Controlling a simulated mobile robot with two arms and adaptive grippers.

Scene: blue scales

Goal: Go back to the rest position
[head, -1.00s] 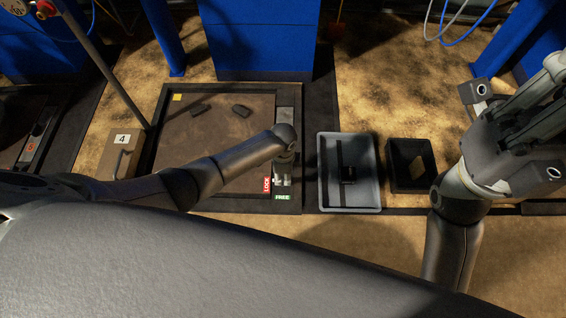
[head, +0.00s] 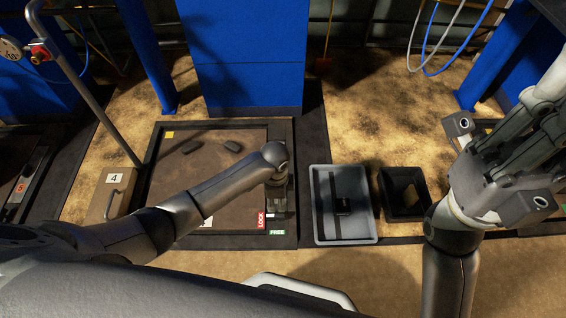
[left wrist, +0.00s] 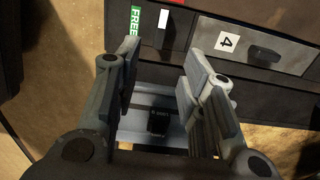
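My left gripper (head: 279,212) hangs pointing down at the right edge of the platform scale (head: 200,190), near the red LOCK and green FREE labels (head: 277,232). In the left wrist view its fingers (left wrist: 160,75) stand wide apart with nothing between them. Beyond the gap lie the grey tray (left wrist: 150,97) and a black weight (left wrist: 158,121).
The grey tray (head: 370,215) with a black block stands right of the scale, next to a black bin (head: 405,207). Two dark pieces (head: 208,148) lie on the scale plate. A post (head: 95,105) and box marked 4 (head: 110,195) stand at left; a blue cabinet (head: 243,50) stands behind.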

